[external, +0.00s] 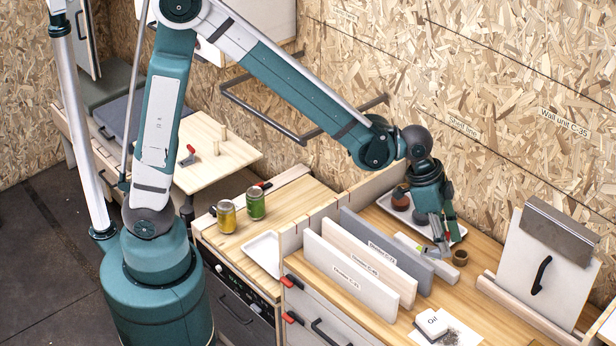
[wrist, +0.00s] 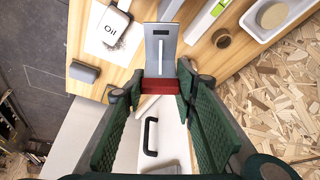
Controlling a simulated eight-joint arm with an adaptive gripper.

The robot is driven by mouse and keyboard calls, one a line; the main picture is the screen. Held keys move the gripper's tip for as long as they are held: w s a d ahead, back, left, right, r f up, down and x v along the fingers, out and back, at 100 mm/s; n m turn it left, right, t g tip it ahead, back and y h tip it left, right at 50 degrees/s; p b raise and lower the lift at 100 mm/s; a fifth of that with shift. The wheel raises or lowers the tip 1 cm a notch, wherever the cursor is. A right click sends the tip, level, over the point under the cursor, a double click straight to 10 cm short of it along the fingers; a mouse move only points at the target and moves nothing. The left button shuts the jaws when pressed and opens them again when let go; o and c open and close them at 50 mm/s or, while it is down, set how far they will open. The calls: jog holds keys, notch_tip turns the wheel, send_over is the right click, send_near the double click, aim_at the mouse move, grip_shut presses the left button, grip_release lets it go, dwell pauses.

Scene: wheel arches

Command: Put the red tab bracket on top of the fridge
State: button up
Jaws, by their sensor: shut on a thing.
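My gripper (wrist: 158,88) is shut on the red tab bracket, a grey slotted metal plate with a red block (wrist: 158,86) between the fingertips. The plate (wrist: 161,48) points away from the fingers. In the external view my gripper (external: 437,236) is low over the right-hand wooden counter, by the white tray. The bracket is small there and its red part is not clear. I cannot tell which unit is the fridge.
Upright labelled panels (external: 362,262) stand left of my gripper. A small brown cup (external: 460,257) is close on its right. A white panel with a black handle (external: 541,275) leans farther right. The Oil container (external: 431,324) is at the front. Two jars (external: 256,203) stand on the middle counter.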

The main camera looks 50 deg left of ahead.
jog(key=s+a+f+n+t+y+p, duration=0.1)
jog(key=s+a+f+n+p, duration=0.2)
jog(key=a, duration=1.2)
jog(key=s+a+n+y+p, duration=0.15)
jog(key=a+n, duration=0.35)
jog(key=a, duration=0.9)
jog(key=s+a+f+n+t+y+p, duration=0.1)
jog(key=s+a+f+n+p, duration=0.2)
jog(key=a, duration=1.2)
jog(key=shift+n, duration=0.6)
jog(key=w+a+f+b, duration=0.5)
jog(key=a+f+b, duration=0.4)
jog(key=w+a+f+b, duration=0.6)
jog(key=a+f+b, duration=0.3)
jog(key=a, duration=0.1)
jog(key=w+a+f+b, duration=0.5)
jog(key=a+f+b, duration=0.4)
jog(key=f, duration=0.1)
jog(key=shift+w+a, duration=0.15)
jog(key=shift+w, duration=0.15)
jog(key=shift+w+a, duration=0.2)
jog(key=shift+a, duration=0.2)
jog(key=d+b, duration=0.2)
jog(key=d, duration=1.5)
jog(key=shift+d+b, duration=0.15)
jog(key=shift+b, duration=0.15)
